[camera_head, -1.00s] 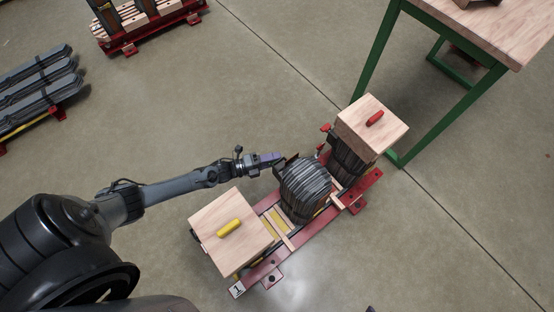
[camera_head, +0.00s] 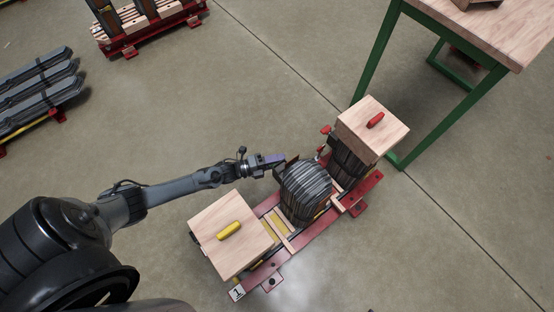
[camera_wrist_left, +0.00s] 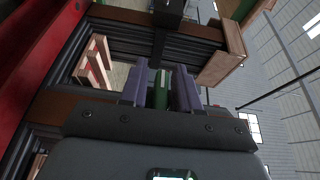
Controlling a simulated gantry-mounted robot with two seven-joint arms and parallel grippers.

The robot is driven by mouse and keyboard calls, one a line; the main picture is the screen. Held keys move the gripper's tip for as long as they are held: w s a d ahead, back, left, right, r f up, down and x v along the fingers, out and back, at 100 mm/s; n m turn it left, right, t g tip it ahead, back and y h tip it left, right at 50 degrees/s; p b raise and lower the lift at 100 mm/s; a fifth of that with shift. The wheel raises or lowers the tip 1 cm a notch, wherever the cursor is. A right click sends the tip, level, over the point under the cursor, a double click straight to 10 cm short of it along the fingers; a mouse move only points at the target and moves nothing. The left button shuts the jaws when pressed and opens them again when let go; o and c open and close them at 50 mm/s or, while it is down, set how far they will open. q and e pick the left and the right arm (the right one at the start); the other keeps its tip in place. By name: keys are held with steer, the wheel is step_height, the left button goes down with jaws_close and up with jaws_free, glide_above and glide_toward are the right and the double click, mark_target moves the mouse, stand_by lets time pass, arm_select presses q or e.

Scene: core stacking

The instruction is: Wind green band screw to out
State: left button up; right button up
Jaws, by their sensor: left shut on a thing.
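My left gripper (camera_head: 274,161) reaches in from the left to the upper left side of a striped dark grey stack (camera_head: 306,192) on a red frame. In the left wrist view its two purple fingers (camera_wrist_left: 160,90) are shut on a green piece (camera_wrist_left: 160,92), which I take to be the green band screw. The green piece stands between the fingertips, in front of dark layered sheets (camera_wrist_left: 125,45). In the head view the screw is too small or hidden to make out. My right gripper is not in view.
The red frame (camera_head: 262,272) carries a wooden block with a yellow handle (camera_head: 229,229) and another with a red handle (camera_head: 376,120). A green-legged table (camera_head: 376,55) stands at upper right. Grey bars (camera_head: 35,85) lie at the left.

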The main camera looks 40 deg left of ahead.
arm_select(q)
steer(key=n+g+y+p, duration=0.1)
steer(key=g+p, duration=0.1)
steer(key=p, duration=0.3)
steer(key=shift+r+g+p, duration=0.1)
steer(key=shift+g+p, duration=0.3)
steer(key=shift+f+n+g+y+p, duration=0.3)
steer(key=shift+g+y+p, duration=0.3)
steer(key=shift+g+p, duration=0.35)
steer(key=shift+s+f+g+p, duration=0.1)
steer(key=shift+f+g+p, duration=0.1)
steer(key=shift+g+p, duration=0.35)
steer(key=shift+f+y, duration=0.1)
steer(key=shift+y, duration=0.2)
steer(key=o, duration=0.7)
steer(key=shift+s, duration=0.1)
steer(key=p+v, duration=0.6)
steer(key=v, duration=0.5)
